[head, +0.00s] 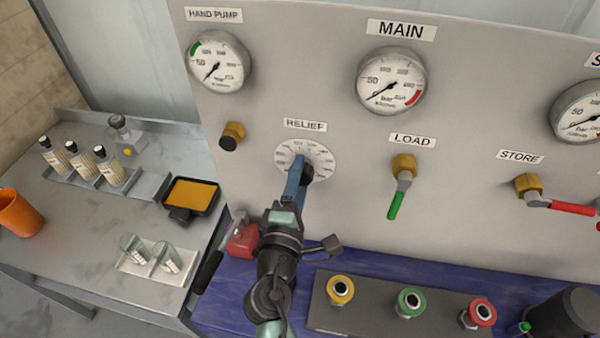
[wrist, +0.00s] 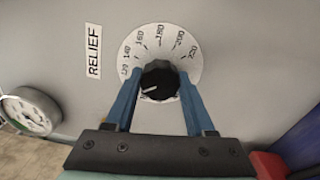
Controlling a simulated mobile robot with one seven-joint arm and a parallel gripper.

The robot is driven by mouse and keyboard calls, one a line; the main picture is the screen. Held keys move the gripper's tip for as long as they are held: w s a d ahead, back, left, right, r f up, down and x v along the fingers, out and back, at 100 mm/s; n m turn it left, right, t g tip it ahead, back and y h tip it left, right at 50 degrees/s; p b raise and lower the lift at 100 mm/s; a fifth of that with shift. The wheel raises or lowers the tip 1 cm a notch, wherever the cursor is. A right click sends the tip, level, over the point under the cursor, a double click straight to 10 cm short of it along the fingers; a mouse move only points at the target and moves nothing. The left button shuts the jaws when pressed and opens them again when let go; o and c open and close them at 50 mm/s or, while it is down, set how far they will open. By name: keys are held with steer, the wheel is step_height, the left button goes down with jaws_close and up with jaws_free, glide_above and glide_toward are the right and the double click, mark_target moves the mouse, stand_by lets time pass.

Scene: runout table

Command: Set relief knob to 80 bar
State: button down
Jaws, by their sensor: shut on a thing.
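The black relief knob (wrist: 160,80) sits on a round white dial (wrist: 190,52) under the RELIEF label (head: 305,125). In the wrist view the blue fingers of my gripper (wrist: 157,88) are shut on the knob from both sides. The knob's white pointer line points left and slightly down, below the 120 mark. The lower dial numbers are hidden behind the left finger, so I cannot read the exact setting. In the head view my gripper (head: 302,172) covers the lower left of the dial (head: 318,155).
The MAIN gauge (head: 391,81) has its needle low, at lower left. The LOAD valve (head: 402,172) with a green handle and the STORE valve (head: 530,187) with a red handle are to the right. Colored couplings (head: 410,301) stand below. A side table (head: 70,225) holds bottles.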

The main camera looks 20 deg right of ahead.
steer(key=n+p, duration=0.1)
steer(key=n, duration=0.2)
steer(key=shift+n, duration=0.3)
steer(key=shift+n+p, duration=0.75)
steer(key=shift+n, duration=1.15)
steer(key=shift+c, duration=1.2)
jaws_free()
steer(key=b+v, duration=0.3)
steer(key=v, duration=1)
steer(key=shift+b, duration=0.3)
